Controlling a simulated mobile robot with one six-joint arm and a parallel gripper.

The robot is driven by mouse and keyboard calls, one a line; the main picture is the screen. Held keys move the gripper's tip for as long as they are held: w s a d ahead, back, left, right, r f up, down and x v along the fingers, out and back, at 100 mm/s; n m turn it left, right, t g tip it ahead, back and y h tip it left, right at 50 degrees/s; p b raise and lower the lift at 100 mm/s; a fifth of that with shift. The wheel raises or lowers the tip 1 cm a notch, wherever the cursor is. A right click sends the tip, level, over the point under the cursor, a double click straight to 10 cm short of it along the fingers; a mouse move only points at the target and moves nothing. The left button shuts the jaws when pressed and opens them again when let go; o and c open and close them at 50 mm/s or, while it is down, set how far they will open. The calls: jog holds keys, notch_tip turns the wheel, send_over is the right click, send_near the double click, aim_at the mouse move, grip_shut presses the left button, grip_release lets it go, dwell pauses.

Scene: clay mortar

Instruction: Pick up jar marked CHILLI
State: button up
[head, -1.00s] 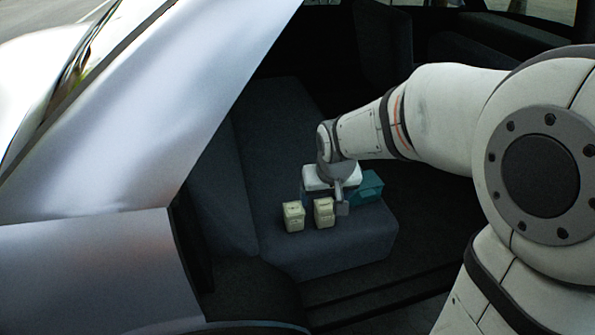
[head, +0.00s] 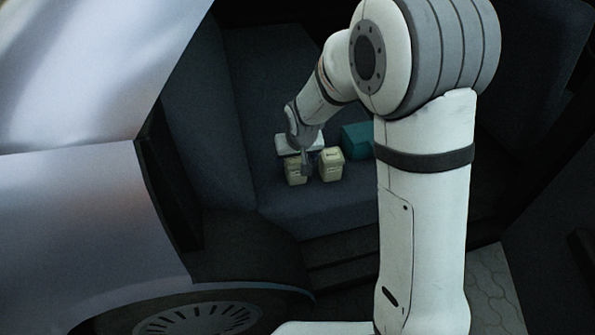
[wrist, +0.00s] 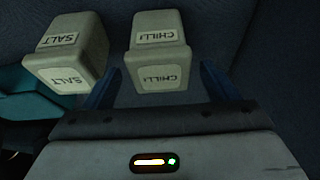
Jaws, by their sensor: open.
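The jar marked CHILLI (wrist: 158,50) is pale cream with a lid, its label upside down in the wrist view. It stands on the dark car seat; in the head view it is the left jar (head: 295,174), partly behind a finger. My gripper (head: 297,162) is open beside and above it. In the wrist view the jar lines up between the two blue fingers of my gripper (wrist: 158,78), with a gap on each side. I cannot tell how deep the fingers reach. A similar SALT jar (wrist: 68,52) stands just left of it there, and right in the head view (head: 332,165).
A teal box (head: 355,140) sits on the seat behind and right of the jars, and at the left edge of the wrist view (wrist: 30,95). The seat backrest (head: 205,120) and silver car body (head: 80,220) are to the left. The seat (head: 320,212) is clear in front.

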jog(key=shift+w+a+f, duration=0.1)
jog(key=shift+w+f, duration=0.15)
jog(key=shift+f, duration=0.4)
jog(key=shift+c, duration=0.2)
jog(key=c, duration=1.1)
